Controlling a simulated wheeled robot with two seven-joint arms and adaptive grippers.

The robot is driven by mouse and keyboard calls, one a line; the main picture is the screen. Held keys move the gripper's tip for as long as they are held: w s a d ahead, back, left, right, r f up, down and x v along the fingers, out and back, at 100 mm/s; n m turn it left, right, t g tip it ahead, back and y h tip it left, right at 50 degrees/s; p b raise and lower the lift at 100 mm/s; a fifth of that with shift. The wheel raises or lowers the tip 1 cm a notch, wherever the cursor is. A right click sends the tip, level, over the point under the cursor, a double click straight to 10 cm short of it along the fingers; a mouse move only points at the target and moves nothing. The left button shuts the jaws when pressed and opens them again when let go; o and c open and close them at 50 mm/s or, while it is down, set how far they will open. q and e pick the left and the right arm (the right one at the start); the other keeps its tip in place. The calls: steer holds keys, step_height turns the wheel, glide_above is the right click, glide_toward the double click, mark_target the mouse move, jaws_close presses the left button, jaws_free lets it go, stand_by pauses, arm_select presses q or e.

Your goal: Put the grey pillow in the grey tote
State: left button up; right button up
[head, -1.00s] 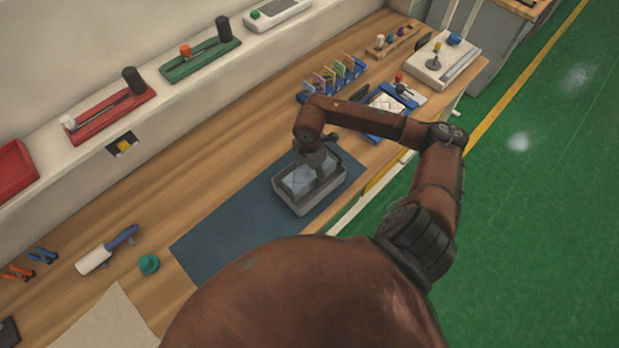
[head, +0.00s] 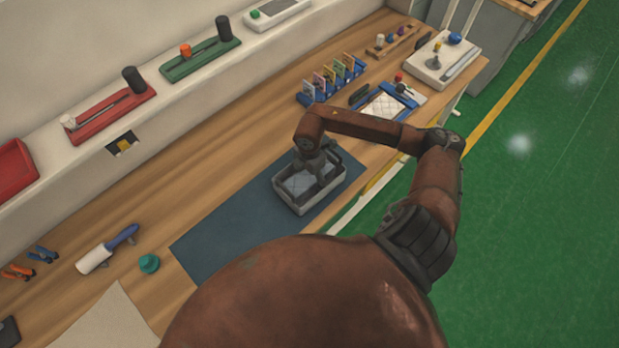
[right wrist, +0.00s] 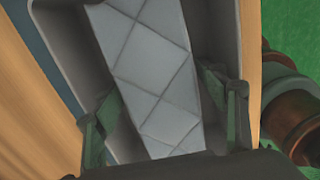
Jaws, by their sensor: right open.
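The grey tote (head: 298,206) stands on the dark blue mat at the right part of the bench. The grey quilted pillow (head: 298,184) lies inside the tote. In the right wrist view the pillow (right wrist: 150,70) lies slightly slanted between the walls of the tote (right wrist: 75,80). My right gripper (head: 312,174) is over the tote, pointing down into it. In the right wrist view its two fingers (right wrist: 165,115) are spread on either side of the pillow, and I cannot tell whether they touch it. My left gripper is not in view.
The blue mat (head: 225,235) has free room left of the tote. Behind it stand a blue rack of cards (head: 330,80) and a blue tray with a white quilted piece (head: 385,106). A lint roller (head: 107,250) and a teal knob (head: 149,264) lie at left.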

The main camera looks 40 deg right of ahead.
mark_target(309, 175)
step_height(309, 175, up, 11)
steer(key=shift+r+b, duration=0.1)
steer(key=shift+b, duration=0.35)
steer(key=shift+r, duration=0.55)
